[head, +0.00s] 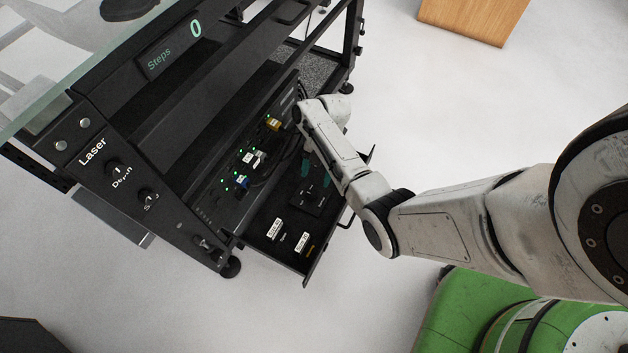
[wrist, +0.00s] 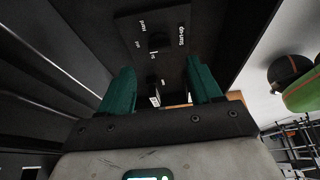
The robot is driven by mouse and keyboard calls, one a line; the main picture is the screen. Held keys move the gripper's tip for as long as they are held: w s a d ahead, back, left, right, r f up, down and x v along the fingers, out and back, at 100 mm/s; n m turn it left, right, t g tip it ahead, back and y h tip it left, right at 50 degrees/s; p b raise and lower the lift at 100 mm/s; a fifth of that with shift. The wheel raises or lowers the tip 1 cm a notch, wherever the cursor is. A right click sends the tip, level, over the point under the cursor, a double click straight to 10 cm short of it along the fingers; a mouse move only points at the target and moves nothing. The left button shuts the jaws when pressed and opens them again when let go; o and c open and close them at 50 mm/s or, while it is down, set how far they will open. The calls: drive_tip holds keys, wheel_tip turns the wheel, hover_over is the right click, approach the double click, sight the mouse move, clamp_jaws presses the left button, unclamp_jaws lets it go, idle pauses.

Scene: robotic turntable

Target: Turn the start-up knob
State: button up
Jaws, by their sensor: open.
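A black panel (wrist: 127,24) with small white lettering carries the dark start-up knob (wrist: 157,42) in the wrist view. The lettering is only partly readable. In the head view the panel (head: 306,203) lies in the open drawer, partly behind my gripper; the knob cannot be made out there. My gripper (wrist: 160,70) has two teal fingers, spread apart with nothing held between them. In the wrist view the knob shows just beyond and between the fingertips; contact cannot be told. In the head view my gripper (head: 313,174) hangs over the drawer, mostly hidden by my arm.
The black drawer (head: 262,222) sticks out of the turntable frame and also holds two small labelled switches (head: 275,229). A row of plugs with green lights (head: 245,160) and dark cables sits behind it. The laser panel (head: 118,165) is at left.

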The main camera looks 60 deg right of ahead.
drive_tip(key=shift+p+v, duration=0.6)
drive_tip(key=shift+v, duration=1.5)
